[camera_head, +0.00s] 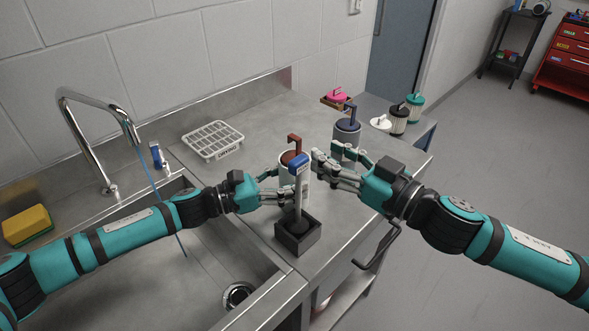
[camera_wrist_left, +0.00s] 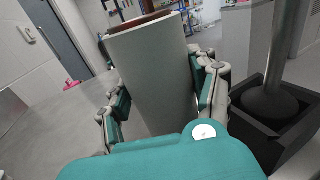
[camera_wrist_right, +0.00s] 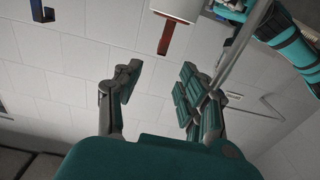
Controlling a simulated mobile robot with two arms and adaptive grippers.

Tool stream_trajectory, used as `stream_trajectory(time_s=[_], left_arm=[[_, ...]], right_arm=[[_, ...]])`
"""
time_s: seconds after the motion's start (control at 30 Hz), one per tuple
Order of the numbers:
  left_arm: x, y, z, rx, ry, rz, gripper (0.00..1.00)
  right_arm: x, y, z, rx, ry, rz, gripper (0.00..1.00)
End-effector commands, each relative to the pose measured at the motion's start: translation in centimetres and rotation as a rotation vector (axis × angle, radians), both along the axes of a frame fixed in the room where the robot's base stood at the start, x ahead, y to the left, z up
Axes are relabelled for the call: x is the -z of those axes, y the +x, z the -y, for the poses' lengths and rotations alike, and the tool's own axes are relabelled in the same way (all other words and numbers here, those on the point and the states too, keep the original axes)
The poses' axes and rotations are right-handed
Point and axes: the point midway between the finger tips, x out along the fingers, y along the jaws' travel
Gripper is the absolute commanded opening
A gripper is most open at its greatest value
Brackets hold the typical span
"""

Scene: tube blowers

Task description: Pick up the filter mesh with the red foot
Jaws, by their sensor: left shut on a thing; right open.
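A pale grey cylinder (camera_wrist_left: 155,75) with a dark red top stands between the fingers of my left gripper (camera_head: 272,190), which is shut on it. Its red hooked handle (camera_head: 294,143) points up in the head view. The red stem (camera_wrist_right: 166,38) also shows in the right wrist view. My right gripper (camera_head: 325,168) is open and empty, just right of the cylinder, with its fingers spread in the right wrist view (camera_wrist_right: 158,92). No mesh surface shows, so I cannot tell whether the red-topped part is the filter mesh with the red foot.
A blue-headed post (camera_head: 299,165) in a black box (camera_head: 297,241) stands close in front of the cylinder. A grey cylinder with a blue hooked handle (camera_head: 347,130) stands behind my right gripper. A drying rack (camera_head: 213,140) lies at the back left. The sink (camera_head: 200,275) is at left.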

Motion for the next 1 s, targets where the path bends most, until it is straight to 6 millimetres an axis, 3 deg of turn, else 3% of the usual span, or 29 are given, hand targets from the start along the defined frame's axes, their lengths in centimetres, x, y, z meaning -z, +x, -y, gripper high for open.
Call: stream_trajectory(time_s=[0.1,0.67,1.0], left_arm=[[0.0,0.0,0.0,-0.001,0.000,0.000,0.26],[0.0,0.0,0.0,-0.001,0.001,0.001,0.26],[0.1,0.0,0.0,-0.002,0.001,0.001,0.26]], right_arm=[[-0.2,1.6,-1.7,-0.002,0.001,0.004,0.40],[0.5,6.0,-6.3,-0.003,0.001,0.004,0.40],[0.6,6.6,-6.8,-0.002,0.001,0.003,0.40]])
